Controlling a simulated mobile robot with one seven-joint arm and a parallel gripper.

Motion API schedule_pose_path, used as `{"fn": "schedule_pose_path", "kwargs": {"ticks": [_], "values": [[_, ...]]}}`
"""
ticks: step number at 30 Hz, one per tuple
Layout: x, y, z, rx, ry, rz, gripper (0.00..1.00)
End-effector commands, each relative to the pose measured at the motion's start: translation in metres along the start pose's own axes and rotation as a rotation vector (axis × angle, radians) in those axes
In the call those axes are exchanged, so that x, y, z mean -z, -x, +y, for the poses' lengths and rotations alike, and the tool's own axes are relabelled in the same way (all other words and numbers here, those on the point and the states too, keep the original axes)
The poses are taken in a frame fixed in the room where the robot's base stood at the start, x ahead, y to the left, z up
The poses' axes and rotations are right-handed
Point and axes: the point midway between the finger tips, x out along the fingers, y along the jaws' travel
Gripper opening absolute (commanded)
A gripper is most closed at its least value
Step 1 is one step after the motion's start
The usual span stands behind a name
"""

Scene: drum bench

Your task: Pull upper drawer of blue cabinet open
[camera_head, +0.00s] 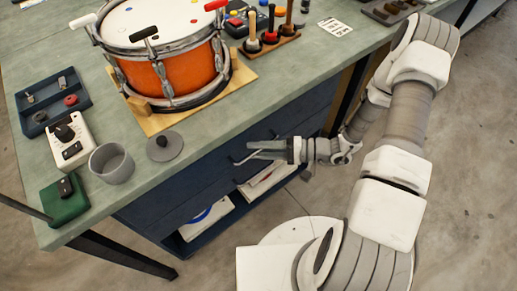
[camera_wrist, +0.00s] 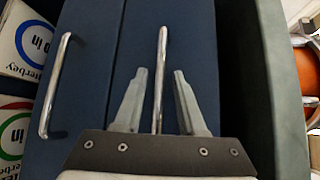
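The dark blue cabinet (camera_head: 170,209) is under the bench, with its drawer fronts facing me. In the wrist view, the upper drawer (camera_wrist: 139,40) is the panel nearer the bench top, and it looks flush with the panel beside it. Its silver bar handle (camera_wrist: 161,62) runs between my two fingers. My gripper (camera_wrist: 160,80) is open around this handle, with a visible gap on each side. In the head view, my gripper (camera_head: 268,150) is at the cabinet front, just below the bench edge. The lower drawer's handle (camera_wrist: 57,85) is left of my fingers in the wrist view.
The bench top (camera_head: 215,128) overhangs the cabinet close to my gripper. An orange drum (camera_head: 185,72), a grey cup (camera_head: 112,164) and a tool rack (camera_head: 268,42) stand on it. An open shelf below the drawers holds printed packets (camera_head: 205,218). A dark bench leg (camera_head: 125,257) stands at left.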

Motion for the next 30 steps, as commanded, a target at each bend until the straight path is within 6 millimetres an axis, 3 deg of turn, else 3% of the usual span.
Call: {"fn": "schedule_pose_path", "kwargs": {"ticks": [1, 6, 30], "values": [[0.0000, 0.0001, 0.0000, 0.000, 0.000, 0.000, 0.28], [0.0001, 0.0002, 0.0000, 0.000, 0.000, 0.000, 0.00], [0.0002, 0.0005, 0.0000, 0.000, 0.001, 0.000, 0.00]]}}
